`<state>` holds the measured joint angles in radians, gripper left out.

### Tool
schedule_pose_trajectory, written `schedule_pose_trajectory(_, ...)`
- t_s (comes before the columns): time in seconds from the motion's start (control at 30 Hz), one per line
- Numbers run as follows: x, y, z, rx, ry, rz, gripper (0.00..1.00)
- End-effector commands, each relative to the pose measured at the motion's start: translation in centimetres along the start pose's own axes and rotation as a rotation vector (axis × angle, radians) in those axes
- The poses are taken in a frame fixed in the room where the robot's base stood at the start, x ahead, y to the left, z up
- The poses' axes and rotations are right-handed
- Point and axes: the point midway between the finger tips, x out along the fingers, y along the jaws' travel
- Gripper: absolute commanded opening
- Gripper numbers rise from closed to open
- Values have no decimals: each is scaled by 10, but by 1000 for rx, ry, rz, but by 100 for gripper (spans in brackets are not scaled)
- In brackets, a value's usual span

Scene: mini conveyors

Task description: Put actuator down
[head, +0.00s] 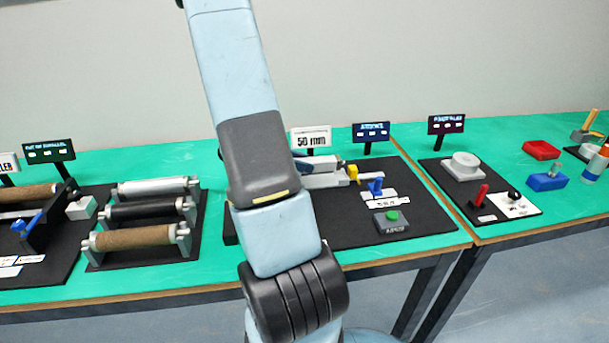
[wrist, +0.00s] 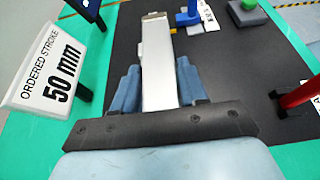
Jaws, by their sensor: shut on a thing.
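The actuator (wrist: 156,50) is a long silver-white bar in the wrist view, pointing away from me over the black board (wrist: 225,65). My gripper (wrist: 157,66) has its two blue fingers pressed on either side of the bar. In the head view my arm hides most of the grip. A pale part of the actuator (head: 328,181) shows right of my arm, low over the black board (head: 335,225). I cannot tell whether it touches the board.
A "50 mm" sign (head: 310,138) stands behind. A blue lever (head: 375,186), a yellow piece (head: 353,172) and a green button box (head: 391,221) are to the right. A rack of rollers (head: 143,212) is to the left. A red-handled lever (wrist: 298,96) is at right in the wrist view.

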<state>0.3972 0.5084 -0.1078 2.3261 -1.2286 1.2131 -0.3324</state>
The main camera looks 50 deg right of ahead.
Motion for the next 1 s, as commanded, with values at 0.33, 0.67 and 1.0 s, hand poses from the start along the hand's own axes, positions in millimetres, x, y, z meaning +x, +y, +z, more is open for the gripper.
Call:
schedule_pose_trajectory(0.33,17,14,-15,0,0,0,0)
schedule_pose_trajectory(0.67,32,16,-44,-2,-1,-1,0)
schedule_pose_trajectory(1.0,32,16,-47,0,2,1,52)
